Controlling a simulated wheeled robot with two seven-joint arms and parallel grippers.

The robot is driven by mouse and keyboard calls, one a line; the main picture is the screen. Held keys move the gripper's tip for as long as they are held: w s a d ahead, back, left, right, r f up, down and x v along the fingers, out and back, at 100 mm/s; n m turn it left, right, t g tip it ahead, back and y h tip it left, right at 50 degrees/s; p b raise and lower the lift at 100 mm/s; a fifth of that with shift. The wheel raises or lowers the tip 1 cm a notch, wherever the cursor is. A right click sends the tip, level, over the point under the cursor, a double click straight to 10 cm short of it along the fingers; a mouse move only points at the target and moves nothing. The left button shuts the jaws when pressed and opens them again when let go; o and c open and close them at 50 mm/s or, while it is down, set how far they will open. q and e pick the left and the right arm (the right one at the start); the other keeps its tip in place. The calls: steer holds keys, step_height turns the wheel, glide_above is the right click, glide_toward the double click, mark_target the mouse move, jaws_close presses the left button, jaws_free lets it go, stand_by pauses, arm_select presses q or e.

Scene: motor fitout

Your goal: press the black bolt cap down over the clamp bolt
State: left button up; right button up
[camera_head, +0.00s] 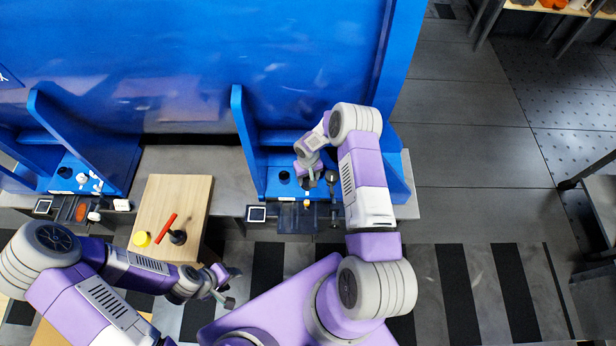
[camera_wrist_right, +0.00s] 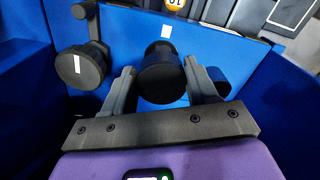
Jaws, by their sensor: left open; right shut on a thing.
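The black bolt cap (camera_wrist_right: 163,80) is a dark round piece between the two fingers of my right gripper (camera_wrist_right: 160,88) in the right wrist view. The gripper is shut on it, over the blue fixture base (camera_wrist_right: 140,22). In the head view my right gripper (camera_head: 311,182) points down at the right blue station, and the cap is mostly hidden there. The clamp bolt cannot be made out; whether the cap touches it cannot be told. My left gripper (camera_head: 228,290) is open and empty, low in the head view, away from the station.
A black lever with a round head (camera_head: 332,178) stands right of my right gripper; its head (camera_wrist_right: 82,66) is left in the wrist view. A black disc (camera_head: 284,176) lies left of the gripper. A small screen (camera_head: 257,214) is in front. A wooden board (camera_head: 185,190) holds a red-handled tool (camera_head: 166,228).

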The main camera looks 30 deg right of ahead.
mark_target(308, 178)
steer(key=shift+f, duration=1.9)
steer(key=o, duration=1.1)
step_height(308, 178, up, 8)
steer(key=p, duration=0.3)
steer(key=shift+f, duration=0.25)
steer(key=shift+a, duration=0.1)
